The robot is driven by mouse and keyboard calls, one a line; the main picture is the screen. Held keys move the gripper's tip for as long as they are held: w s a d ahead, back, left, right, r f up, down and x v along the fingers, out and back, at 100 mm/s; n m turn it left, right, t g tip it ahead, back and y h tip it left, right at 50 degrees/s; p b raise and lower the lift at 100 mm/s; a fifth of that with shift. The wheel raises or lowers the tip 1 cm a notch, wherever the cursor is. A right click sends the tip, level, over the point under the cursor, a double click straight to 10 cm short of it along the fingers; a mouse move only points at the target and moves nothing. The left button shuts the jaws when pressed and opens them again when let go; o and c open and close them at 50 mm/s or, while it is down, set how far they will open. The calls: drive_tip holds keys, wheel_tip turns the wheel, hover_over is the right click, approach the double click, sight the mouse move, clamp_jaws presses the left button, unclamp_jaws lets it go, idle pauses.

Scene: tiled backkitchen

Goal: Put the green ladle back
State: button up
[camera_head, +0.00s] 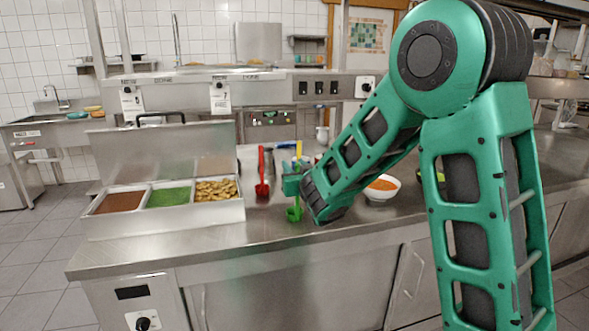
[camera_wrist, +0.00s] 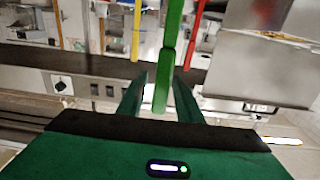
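The green ladle (camera_head: 294,213) is upright at my gripper, with its cup low, at or just above the steel counter near its front edge. My gripper (camera_head: 292,184) is at the upper part of the ladle. In the wrist view, the green handle (camera_wrist: 160,95) stands between the two fingers of my gripper (camera_wrist: 160,78). A gap shows on the left of the handle, and the right fingertip is close to it. The fingers look open around the handle. Contact on the right is unclear.
A red ladle (camera_head: 262,172) stands left of my gripper, and a yellow-handled utensil (camera_head: 299,150) is behind it. A steel food warmer (camera_head: 170,222) with brown, green and yellowish foods is at the left. A white bowl (camera_head: 381,195) of orange food is at the right. The front left counter is clear.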

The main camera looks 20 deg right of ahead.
drive_tip(key=s, duration=1.2)
drive_tip(key=s+d+f+m+g+h, duration=0.2)
drive_tip(key=s+d+f+g, duration=0.15)
drive_tip(key=d, duration=0.35)
drive_tip(key=s+d+f+m+g+h, duration=0.2)
drive_tip(key=s+d+g, duration=0.15)
drive_tip(key=d, duration=0.35)
drive_tip(key=s+d+f+m+g+h, duration=0.2)
drive_tip(key=s+d, duration=0.2)
drive_tip(key=d, duration=0.3)
drive_tip(key=s+a+f+g+y, duration=0.1)
drive_tip(key=s+f+g+y, duration=0.1)
drive_tip(key=s, duration=1.1)
drive_tip(key=s+a+f+g+y, duration=0.2)
drive_tip(key=s+g+y, duration=0.2)
drive_tip(key=s, duration=0.9)
drive_tip(key=g, duration=0.3)
drive_tip(key=shift+s+a, duration=0.15)
drive_tip(key=shift+a, duration=0.05)
